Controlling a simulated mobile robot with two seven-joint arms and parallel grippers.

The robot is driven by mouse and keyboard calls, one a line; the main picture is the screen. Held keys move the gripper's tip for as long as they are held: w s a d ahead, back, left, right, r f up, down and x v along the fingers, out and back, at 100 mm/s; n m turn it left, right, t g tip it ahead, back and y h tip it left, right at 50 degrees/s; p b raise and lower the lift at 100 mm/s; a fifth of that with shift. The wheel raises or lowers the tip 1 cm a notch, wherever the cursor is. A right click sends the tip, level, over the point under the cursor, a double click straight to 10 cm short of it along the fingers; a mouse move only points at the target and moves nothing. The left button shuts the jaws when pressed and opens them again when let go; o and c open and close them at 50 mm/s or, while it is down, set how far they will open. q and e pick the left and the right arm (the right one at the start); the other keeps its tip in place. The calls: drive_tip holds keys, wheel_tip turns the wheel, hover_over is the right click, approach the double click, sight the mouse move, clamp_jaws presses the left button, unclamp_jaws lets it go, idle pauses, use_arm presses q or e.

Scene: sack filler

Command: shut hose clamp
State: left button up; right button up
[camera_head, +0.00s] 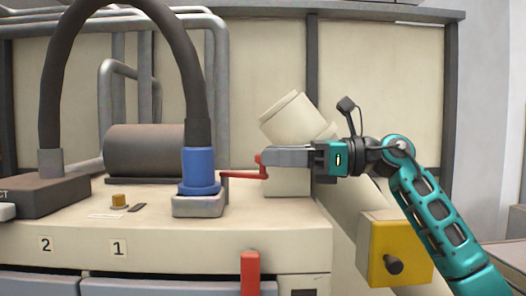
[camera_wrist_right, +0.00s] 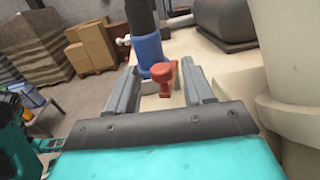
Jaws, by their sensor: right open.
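A blue hose coupling (camera_head: 199,168) stands upright on the machine top, with the dark hose (camera_head: 196,100) coming down into it. A red clamp lever (camera_head: 240,175) sticks out to the right from the coupling's lower part, its end bent up. My right gripper (camera_head: 266,157) is at this upturned end, jaws open. In the right wrist view, the red lever end (camera_wrist_right: 188,80) shows between the two open fingers, closer to the right one, with the blue coupling (camera_wrist_right: 148,50) behind. Contact with the fingers cannot be told. My left gripper is not in view.
A cream angled spout (camera_head: 288,118) stands close behind my right gripper. A red upright handle (camera_head: 250,272) is on the machine front, and a yellow box with a black knob (camera_head: 400,250) is at the lower right. A dark cylinder (camera_head: 145,150) lies left of the coupling.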

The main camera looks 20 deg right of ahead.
drive_tip(key=shift+x, duration=1.45)
drive_tip(key=shift+w, duration=0.1)
drive_tip(key=shift+c, duration=0.2)
clamp_jaws()
